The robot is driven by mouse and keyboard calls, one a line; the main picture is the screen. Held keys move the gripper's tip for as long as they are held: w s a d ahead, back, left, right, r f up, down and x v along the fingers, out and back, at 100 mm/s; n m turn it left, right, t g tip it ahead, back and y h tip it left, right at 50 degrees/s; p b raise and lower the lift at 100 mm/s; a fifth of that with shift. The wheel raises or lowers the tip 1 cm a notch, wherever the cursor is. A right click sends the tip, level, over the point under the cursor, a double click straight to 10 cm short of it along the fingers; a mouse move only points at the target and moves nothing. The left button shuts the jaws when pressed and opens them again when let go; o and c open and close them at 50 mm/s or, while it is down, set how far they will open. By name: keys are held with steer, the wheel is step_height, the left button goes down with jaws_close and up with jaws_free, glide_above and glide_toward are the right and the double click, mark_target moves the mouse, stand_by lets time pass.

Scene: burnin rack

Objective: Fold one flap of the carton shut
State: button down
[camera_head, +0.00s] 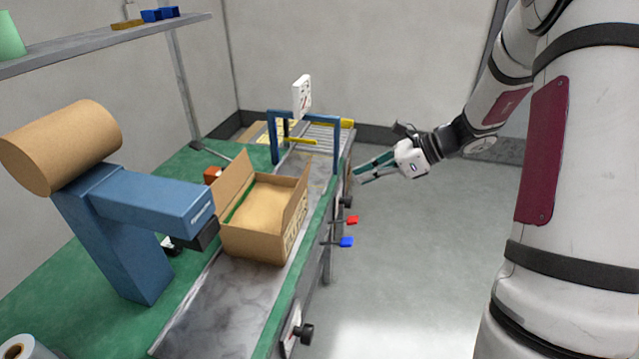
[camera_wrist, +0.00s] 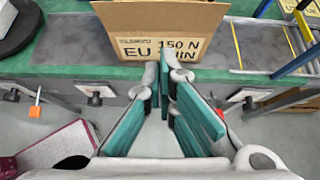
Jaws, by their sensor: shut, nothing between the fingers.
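The open cardboard carton (camera_head: 262,238) stands on the grey conveyor surface in the head view. One flap (camera_head: 235,184) stands up at its left, and another flap (camera_head: 297,208) stands up at its right. My gripper (camera_head: 358,175) is to the right of the carton, beyond the bench edge over the floor, apart from it. In the wrist view the carton's printed side (camera_wrist: 160,45) is ahead at the top, and my gripper (camera_wrist: 168,75) shows its green-padded fingers pointing toward it. The fingers are shut with nothing between them.
A blue tape machine (camera_head: 110,225) with a brown roll stands left of the carton. A blue frame (camera_head: 305,117) spans the conveyor behind it. Red (camera_head: 351,220) and blue (camera_head: 346,242) handles stick out from the bench side. The floor at right is clear.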

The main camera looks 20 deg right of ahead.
glide_toward(298, 191)
step_height(298, 191, down, 4)
steer(key=shift+w+a+r+p, duration=0.2)
steer(key=shift+w+a+p, duration=0.1)
steer(key=shift+w+a, duration=0.4)
steer(key=shift+w+a+r+p, duration=0.25)
steer(key=shift+w+a, duration=0.25)
steer(key=shift+a, duration=0.35)
steer(key=shift+w+a+r+h, duration=0.1)
steer(key=shift+a+h, duration=0.1)
steer(key=shift+h, duration=0.1)
